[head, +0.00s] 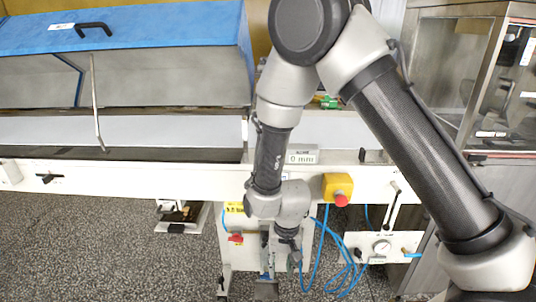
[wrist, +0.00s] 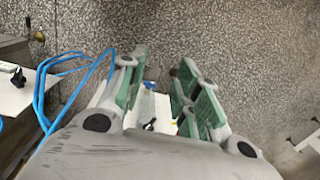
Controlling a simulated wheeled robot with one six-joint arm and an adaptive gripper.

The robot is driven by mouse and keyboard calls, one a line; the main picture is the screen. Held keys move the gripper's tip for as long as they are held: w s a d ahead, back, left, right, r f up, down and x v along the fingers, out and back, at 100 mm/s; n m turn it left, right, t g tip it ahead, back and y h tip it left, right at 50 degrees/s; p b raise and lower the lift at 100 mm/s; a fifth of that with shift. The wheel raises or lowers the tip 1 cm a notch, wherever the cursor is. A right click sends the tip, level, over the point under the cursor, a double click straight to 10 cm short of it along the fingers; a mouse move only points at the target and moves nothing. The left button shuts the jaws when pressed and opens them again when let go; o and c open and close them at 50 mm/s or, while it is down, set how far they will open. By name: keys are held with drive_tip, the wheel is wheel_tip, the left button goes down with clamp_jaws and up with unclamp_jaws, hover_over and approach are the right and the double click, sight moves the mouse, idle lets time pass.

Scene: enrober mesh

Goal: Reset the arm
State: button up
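My arm reaches down from the top of the head view, in front of a long white machine (head: 130,180). Its wrist hangs low before the machine's front, and the gripper end is small and hard to make out there. In the wrist view my gripper (wrist: 163,72) has its two green-padded fingers clearly apart. No object is held between them. A white surface (wrist: 150,105) shows behind the gap, with speckled floor beyond. Nothing is seen touching the fingers.
A blue-topped hood (head: 180,30) with a black handle covers the machine's left part. A yellow box with a red button (head: 340,199) is right of my wrist. A glass-doored cabinet (head: 450,60) stands right. Speckled floor (head: 90,250) is open at left.

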drive_tip(key=s+d+r+t, duration=0.1)
drive_tip(key=s+d+r, duration=0.2)
drive_tip(key=d+r, duration=0.8)
drive_tip(key=s+d+r+t, duration=0.2)
drive_tip(key=s+d+r, duration=0.1)
drive_tip(key=d+r, duration=0.7)
drive_tip(key=s+d+r+t, duration=0.1)
drive_tip(key=s+d+r, duration=0.3)
drive_tip(key=d+r, duration=0.7)
wheel_tip(320, 180, up, 6)
drive_tip(key=shift+d+t+h, duration=0.35)
drive_tip(key=shift+t+h, duration=0.05)
